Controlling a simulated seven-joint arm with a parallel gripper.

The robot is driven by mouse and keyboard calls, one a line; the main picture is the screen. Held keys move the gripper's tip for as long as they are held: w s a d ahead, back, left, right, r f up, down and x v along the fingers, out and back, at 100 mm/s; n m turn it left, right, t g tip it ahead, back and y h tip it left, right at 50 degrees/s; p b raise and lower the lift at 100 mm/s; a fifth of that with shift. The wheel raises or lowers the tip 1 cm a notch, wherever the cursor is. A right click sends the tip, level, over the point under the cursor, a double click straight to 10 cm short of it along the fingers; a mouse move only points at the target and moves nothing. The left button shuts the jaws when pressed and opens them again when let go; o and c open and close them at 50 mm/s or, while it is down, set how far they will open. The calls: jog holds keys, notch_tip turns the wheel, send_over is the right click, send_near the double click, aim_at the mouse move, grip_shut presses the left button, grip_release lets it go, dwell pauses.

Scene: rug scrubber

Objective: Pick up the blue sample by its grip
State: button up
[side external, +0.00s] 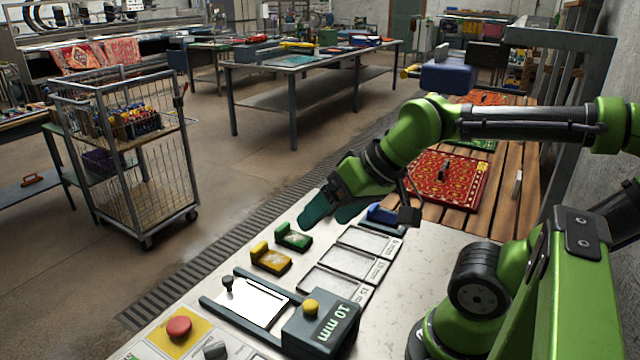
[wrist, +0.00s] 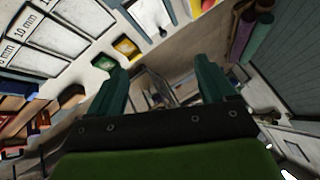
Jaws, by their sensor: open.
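The blue sample (side external: 385,214) lies on the pale bench top in the side view, partly hidden by my arm and the dark part hanging from it. The green sample (side external: 294,237) and yellow sample (side external: 270,257) lie in front of the gripper; the wrist view shows green (wrist: 103,62) and yellow (wrist: 125,47) too.
Marked, framed slots (side external: 335,284) lie right of the samples. A dark block labelled 10 mm (side external: 320,325) with a yellow knob stands at the bench front, near a red button (side external: 179,327). A red patterned rug (side external: 447,182) lies on slats behind. A wire cart (side external: 130,150) stands left.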

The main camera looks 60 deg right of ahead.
dwell(0.3)
jog(key=shift+o, duration=0.6)
jog(key=shift+d, duration=0.1)
